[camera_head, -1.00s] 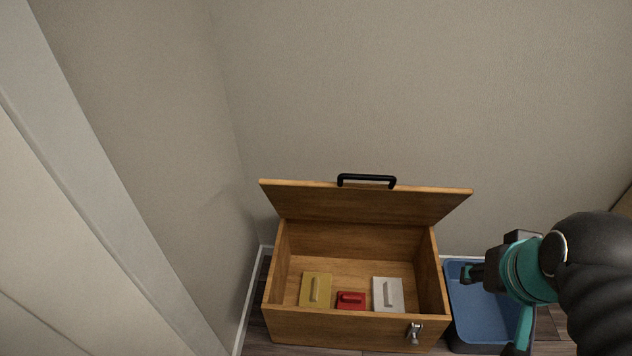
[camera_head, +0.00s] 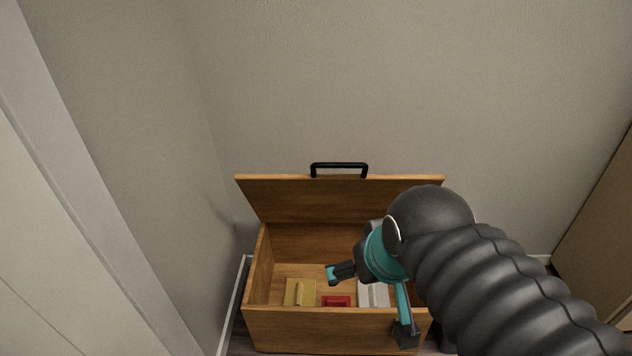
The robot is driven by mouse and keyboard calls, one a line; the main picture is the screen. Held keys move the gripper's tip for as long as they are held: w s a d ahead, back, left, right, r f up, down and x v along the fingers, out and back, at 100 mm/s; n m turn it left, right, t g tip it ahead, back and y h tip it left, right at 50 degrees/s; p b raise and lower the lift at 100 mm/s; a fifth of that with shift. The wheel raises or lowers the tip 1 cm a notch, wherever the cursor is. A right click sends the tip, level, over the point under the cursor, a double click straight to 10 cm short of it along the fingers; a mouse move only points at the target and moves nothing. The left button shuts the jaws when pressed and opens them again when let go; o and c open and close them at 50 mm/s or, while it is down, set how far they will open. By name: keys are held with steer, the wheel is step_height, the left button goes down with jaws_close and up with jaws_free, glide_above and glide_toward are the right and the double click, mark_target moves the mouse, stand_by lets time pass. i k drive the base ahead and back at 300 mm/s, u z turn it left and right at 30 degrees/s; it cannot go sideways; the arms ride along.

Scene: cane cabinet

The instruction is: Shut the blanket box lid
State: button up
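The blanket box (camera_head: 310,329) is a wooden chest against the back wall. Its lid (camera_head: 310,199) stands open, tilted up at the back, with a black handle (camera_head: 339,166) on its top edge. My gripper (camera_head: 366,304) is over the right part of the box in this view, with its two fingers spread wide and nothing between them that I can see as held. One finger points left over the opening, the other down near the front wall.
Inside the box lie a yellow block (camera_head: 299,292), a red block (camera_head: 336,301) and a white block (camera_head: 374,294), partly covered by my gripper. A wall and white panel (camera_head: 60,200) stand at left. A wooden cabinet (camera_head: 600,245) stands at far right.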

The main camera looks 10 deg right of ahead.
mark_target(313, 196)
steer(key=u, duration=0.05)
steer(key=k, duration=1)
steer(key=z, duration=0.7)
steer(key=i, duration=1.3)
steer(key=u, duration=0.5)
